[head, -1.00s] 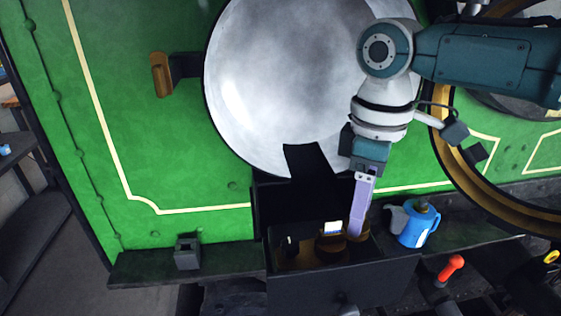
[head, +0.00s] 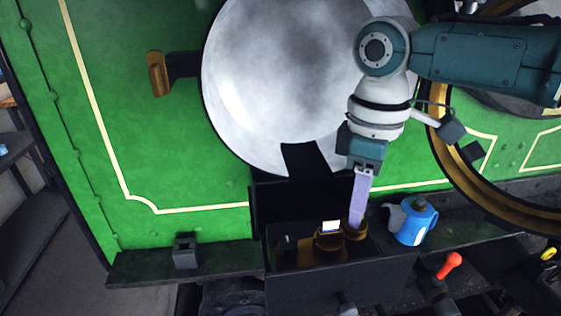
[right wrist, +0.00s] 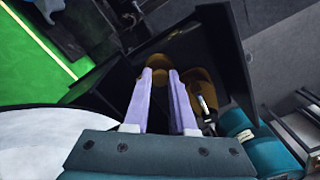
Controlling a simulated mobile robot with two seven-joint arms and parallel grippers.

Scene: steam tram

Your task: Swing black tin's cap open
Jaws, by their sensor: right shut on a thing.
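The black tin (head: 350,277) is an open-topped dark box on the ledge under the green boiler front. A black panel (head: 275,208) stands upright behind its opening, and looks like its cap, raised. Brown rounded things (head: 328,247) and a small white-faced piece (head: 331,227) are inside. My right gripper (head: 355,232) points down into the box's right side, shut on a brown thing there. In the right wrist view its lilac fingers (right wrist: 167,75) reach brown pieces (right wrist: 195,85); exactly what lies between the tips is unclear. My left gripper is out of view.
A blue can (head: 413,222) stands on the ledge right of the box. A red-handled lever (head: 450,265) is further right. A small dark block (head: 186,251) sits on the left ledge. The large pale round door (head: 270,80) is close behind my arm.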

